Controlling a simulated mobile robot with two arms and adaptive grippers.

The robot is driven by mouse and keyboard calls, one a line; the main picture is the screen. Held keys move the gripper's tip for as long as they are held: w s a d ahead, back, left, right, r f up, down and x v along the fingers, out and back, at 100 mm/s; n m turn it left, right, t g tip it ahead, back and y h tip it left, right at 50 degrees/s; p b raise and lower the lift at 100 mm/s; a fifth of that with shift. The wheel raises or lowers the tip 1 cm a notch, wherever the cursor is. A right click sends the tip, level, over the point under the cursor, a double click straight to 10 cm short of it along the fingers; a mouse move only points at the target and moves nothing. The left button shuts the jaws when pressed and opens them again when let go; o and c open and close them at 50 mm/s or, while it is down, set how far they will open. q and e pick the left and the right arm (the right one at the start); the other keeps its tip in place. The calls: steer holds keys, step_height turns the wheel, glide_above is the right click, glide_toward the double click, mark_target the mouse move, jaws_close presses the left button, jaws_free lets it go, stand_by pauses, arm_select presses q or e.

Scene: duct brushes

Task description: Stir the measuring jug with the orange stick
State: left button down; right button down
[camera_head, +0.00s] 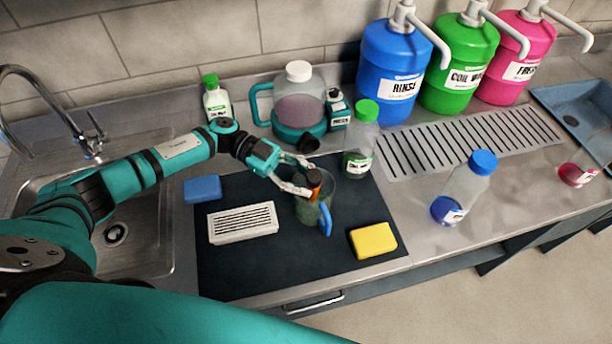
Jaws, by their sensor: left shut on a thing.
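The measuring jug (315,214) stands on the dark mat, clear-walled with a blue handle and a dark greenish content. The orange stick (316,187) has a dark top and stands roughly upright inside the jug's mouth. My left gripper (309,180) is shut on the stick near its top, just above the jug rim. The stick's lower end is hidden by the jug and its content. My right gripper is not in the picture.
A white slotted block (243,223), a blue sponge (202,189) and a yellow sponge (373,240) lie on the dark mat (260,273). A green-capped bottle (361,140) stands close behind the jug. A blue-capped bottle (463,187) stands right. The sink (150,240) is left.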

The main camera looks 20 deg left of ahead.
arm_select(q)
steer(key=shift+d, duration=0.1)
stand_by(0.3)
step_height(320, 180, up, 12)
steer(key=p, duration=1)
steer(key=shift+r, duration=0.15)
steer(key=shift+p, duration=0.3)
stand_by(0.5)
steer(key=shift+r+p, duration=1)
steer(key=shift+r, duration=1.5)
